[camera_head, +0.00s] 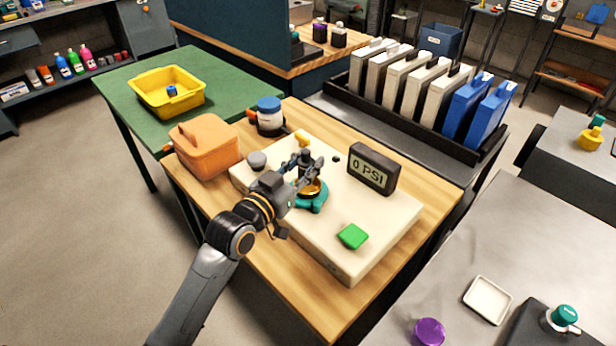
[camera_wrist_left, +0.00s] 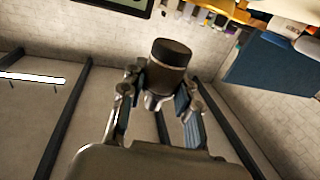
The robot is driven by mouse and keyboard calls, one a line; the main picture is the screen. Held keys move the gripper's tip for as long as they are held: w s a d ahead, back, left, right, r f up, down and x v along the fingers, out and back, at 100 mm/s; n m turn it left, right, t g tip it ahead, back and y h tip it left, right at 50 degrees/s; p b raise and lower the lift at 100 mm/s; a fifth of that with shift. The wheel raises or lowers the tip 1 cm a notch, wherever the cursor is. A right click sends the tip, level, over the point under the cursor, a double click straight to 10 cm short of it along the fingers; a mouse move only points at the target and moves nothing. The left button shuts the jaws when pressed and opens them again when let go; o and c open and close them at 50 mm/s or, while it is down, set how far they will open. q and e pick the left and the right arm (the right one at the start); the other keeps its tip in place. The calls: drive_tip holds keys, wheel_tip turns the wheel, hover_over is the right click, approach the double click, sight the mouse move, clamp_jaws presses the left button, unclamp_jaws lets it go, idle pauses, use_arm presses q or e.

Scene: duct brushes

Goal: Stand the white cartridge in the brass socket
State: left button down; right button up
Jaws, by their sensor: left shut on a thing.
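My left gripper (camera_head: 305,172) is shut on a small cylinder with a dark cap (camera_head: 305,157). The wrist view shows the dark cap (camera_wrist_left: 170,56) and a paler lower body between the fingers (camera_wrist_left: 160,108). I cannot tell whether this is the white cartridge. The brass socket (camera_head: 316,187) sits in a teal base (camera_head: 312,203) on a cream board, right at the gripper and partly hidden by it. I cannot tell whether the held piece touches the socket. My right gripper is not in view.
The cream board (camera_head: 390,236) carries a black display reading 0 PSI (camera_head: 373,169), a green block (camera_head: 352,236) and a grey knob (camera_head: 257,161). An orange box (camera_head: 207,150) stands to the left. A yellow tub (camera_head: 167,92) is on the green table. The board's front is clear.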

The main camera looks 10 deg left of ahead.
use_arm(q)
drive_tip(key=shift+w+f, duration=0.6)
drive_tip(key=shift+f, duration=0.15)
drive_tip(key=f, duration=0.3)
drive_tip(key=shift+w+f, duration=0.2)
drive_tip(key=shift+f, duration=0.1)
drive_tip(key=shift+f+b, duration=0.3)
drive_tip(key=shift+f, duration=0.1)
drive_tip(key=c, duration=1)
unclamp_jaws()
drive_tip(key=shift+r, duration=0.1)
